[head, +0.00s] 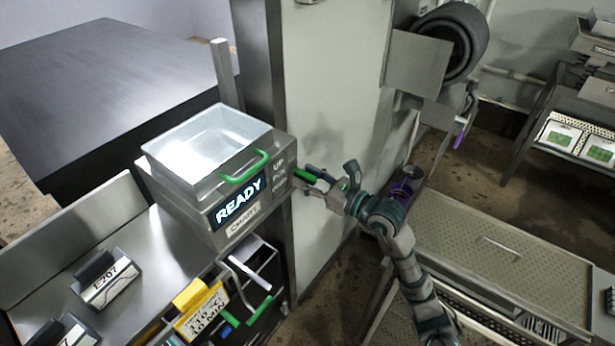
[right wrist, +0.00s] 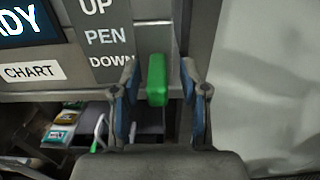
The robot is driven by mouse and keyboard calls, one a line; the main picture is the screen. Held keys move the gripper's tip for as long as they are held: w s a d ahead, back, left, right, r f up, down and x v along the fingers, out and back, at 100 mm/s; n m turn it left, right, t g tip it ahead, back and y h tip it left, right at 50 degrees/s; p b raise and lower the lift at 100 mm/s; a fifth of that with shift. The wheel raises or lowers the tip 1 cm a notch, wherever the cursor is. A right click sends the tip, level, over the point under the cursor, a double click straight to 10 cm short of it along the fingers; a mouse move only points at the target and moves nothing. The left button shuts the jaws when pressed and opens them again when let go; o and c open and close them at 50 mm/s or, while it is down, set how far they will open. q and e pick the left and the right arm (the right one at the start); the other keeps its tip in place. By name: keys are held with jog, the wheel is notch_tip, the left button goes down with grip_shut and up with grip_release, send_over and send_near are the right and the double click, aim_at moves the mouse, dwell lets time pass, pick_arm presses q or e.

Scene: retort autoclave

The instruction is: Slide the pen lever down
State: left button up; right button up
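The pen lever, a small green handle (head: 306,176), sticks out at the right side of the grey chart recorder (head: 262,206), beside its UP, PEN and DOWN labels. In the right wrist view the green lever (right wrist: 157,80) stands between the two fingers of my right gripper (right wrist: 160,92), level with or just below the DOWN label (right wrist: 110,61). A gap shows on each side of it, so the gripper is open around it. In the head view my right gripper (head: 308,182) reaches the lever from the right. My left gripper is not in view.
The recorder has a READY display (head: 238,201), a CHART label (head: 243,221) and a clear lid with a green handle (head: 244,167). A pale wall panel (head: 335,80) stands close behind my right gripper. A perforated table (head: 500,250) lies at right.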

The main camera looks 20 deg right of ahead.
jog(key=shift+r, duration=0.1)
jog(key=v, duration=1.2)
jog(key=shift+w+d, duration=0.1)
